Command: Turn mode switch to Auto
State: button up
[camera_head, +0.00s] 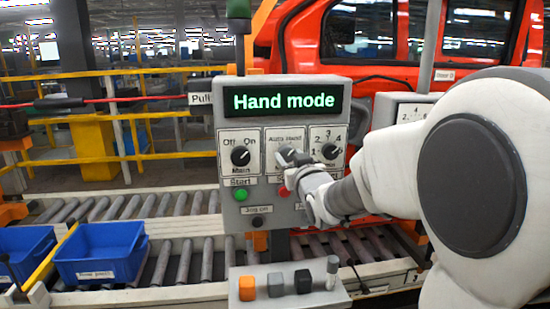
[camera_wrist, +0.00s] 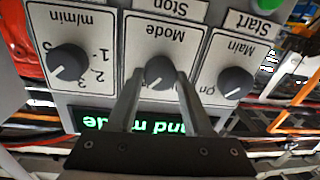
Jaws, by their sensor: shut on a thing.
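The control panel (camera_head: 228,142) shows "Hand mode" in green on its display (camera_head: 284,101). The mode switch is the middle knob, labelled "Auto Hand". In the head view my gripper (camera_head: 292,160) covers most of it. In the wrist view, upside down, the mode knob (camera_wrist: 160,72) sits between my two fingers (camera_wrist: 158,88), over the word "Mode". My gripper is shut on this knob. The knob's exact pointer direction is hard to tell.
The Main knob (camera_head: 240,155) is left of the mode switch and the speed knob (camera_head: 330,151) is right. Below are a green Start button (camera_head: 240,194) and a red button (camera_head: 283,191). Blue bins (camera_head: 100,252) stand at the lower left.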

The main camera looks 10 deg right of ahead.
grip_shut()
jog(key=shift+f+b, duration=0.1)
jog(key=shift+b, duration=0.4)
jog(key=shift+f+n+b, duration=0.1)
jog(key=shift+n+b, duration=0.6)
jog(key=shift+b, duration=0.2)
jog(key=n+b, duration=0.2)
jog(key=b, duration=0.1)
jog(key=shift+f+b, duration=0.1)
jog(key=shift+b, duration=0.2)
jog(key=n+b, duration=0.3)
jog(key=b, duration=0.1)
jog(key=shift+n+g, duration=0.3)
jog(key=shift+n, duration=0.1)
jog(key=n+b, duration=0.1)
jog(key=b, duration=0.1)
jog(key=n+b, duration=0.2)
jog(key=shift+a+r+n+h, duration=0.1)
jog(key=shift+r+n+h, duration=0.1)
jog(key=shift+n+h, duration=0.1)
jog(key=shift+r+n+h+b, duration=0.15)
jog(key=shift+n+h+b, duration=0.25)
jog(key=shift+n+b, duration=1.35)
jog(key=shift+n+p, duration=0.3)
jog(key=shift+n, duration=0.25)
